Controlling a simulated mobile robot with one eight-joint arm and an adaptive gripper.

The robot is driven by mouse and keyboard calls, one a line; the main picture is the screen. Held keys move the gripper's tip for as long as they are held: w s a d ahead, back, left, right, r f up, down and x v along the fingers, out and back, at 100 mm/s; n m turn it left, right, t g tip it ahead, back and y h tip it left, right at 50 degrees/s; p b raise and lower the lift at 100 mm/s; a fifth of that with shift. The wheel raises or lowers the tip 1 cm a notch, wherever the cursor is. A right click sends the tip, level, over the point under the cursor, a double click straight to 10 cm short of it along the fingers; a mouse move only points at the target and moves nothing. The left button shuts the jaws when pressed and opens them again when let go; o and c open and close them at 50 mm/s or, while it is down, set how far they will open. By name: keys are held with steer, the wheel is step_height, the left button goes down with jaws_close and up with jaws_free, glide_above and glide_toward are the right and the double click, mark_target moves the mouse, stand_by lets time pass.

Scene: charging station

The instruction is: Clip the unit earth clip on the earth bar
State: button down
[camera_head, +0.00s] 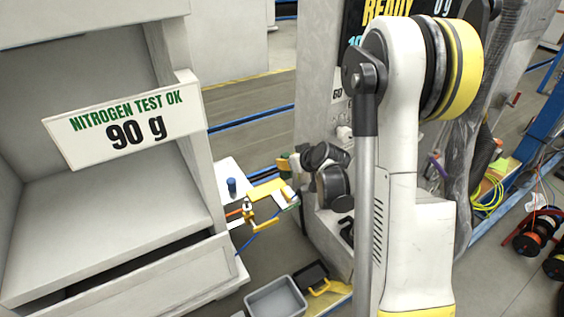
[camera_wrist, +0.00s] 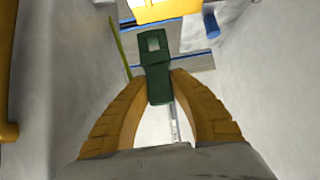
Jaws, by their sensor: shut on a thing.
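My gripper (camera_wrist: 160,82) has two curved orange-yellow fingers in the wrist view. They are closed on a dark green clip (camera_wrist: 157,62) with a square opening near its far end. The clip points away from the gripper, and its near end sits between the fingertips. In the head view the gripper (camera_head: 293,162) is small and partly hidden by my wrist, with green showing at its tip. It is held in the gap beside the white cabinet, near a yellow part (camera_head: 268,190). I cannot pick out the earth bar with certainty in either view.
A blue cylinder (camera_head: 232,185) stands on a white ledge (camera_head: 230,170); it also shows in the wrist view (camera_wrist: 211,25). A yellow handle-like part (camera_head: 262,225) sits below. A grey bin (camera_head: 275,300) is on the floor. Pale walls (camera_wrist: 270,80) flank the gripper closely.

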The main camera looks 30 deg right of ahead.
steer(key=shift+f+b, duration=0.15)
steer(key=shift+b, duration=0.2)
step_height(320, 180, down, 6)
steer(key=b, duration=0.5)
steer(key=shift+r, duration=0.2)
steer(key=shift+b, duration=0.5)
stand_by(1.2)
steer(key=shift+f+b, duration=1.55)
steer(key=shift+f, duration=0.5)
steer(key=c, duration=1.2)
jaws_free()
